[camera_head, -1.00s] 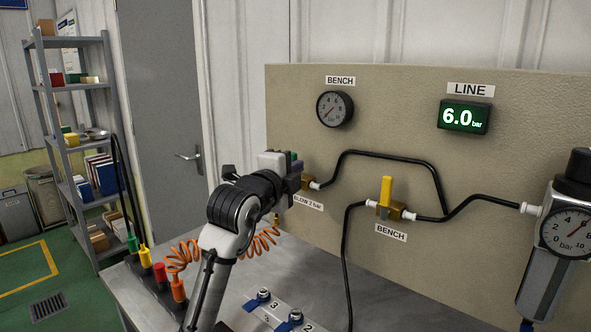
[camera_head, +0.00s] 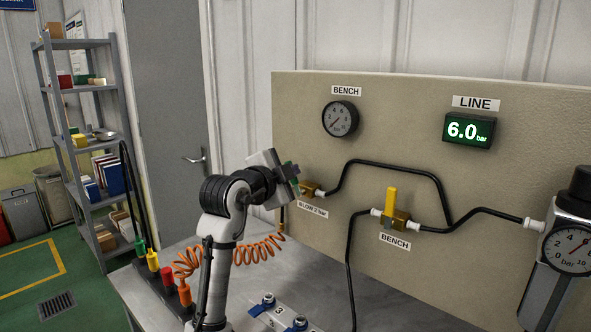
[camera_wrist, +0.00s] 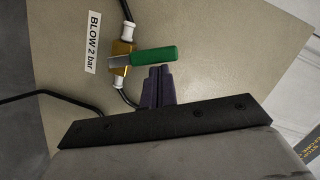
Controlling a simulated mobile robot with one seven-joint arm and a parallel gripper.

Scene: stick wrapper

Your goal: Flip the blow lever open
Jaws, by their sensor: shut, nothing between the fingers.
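The blow lever has a green handle (camera_wrist: 155,55) on a brass valve (camera_wrist: 122,50) beside the label "BLOW 2 bar" (camera_wrist: 92,42). In the wrist view the handle lies across the line of the pipe. My gripper (camera_wrist: 160,70) is shut and empty, its dark fingertips right beside the handle near its outer half. I cannot tell whether they touch it. In the head view my gripper (camera_head: 287,184) is at the panel's left edge and hides most of the lever; the brass valve (camera_head: 312,189) shows to its right.
The bench valve with a raised yellow lever (camera_head: 391,203) is to the right on the panel. Black hoses (camera_head: 438,180) run across the panel. A regulator (camera_head: 560,270) stands at far right. The line display (camera_head: 469,130) reads 6.0 bar. Orange coiled hose (camera_head: 250,250) hangs behind my arm.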

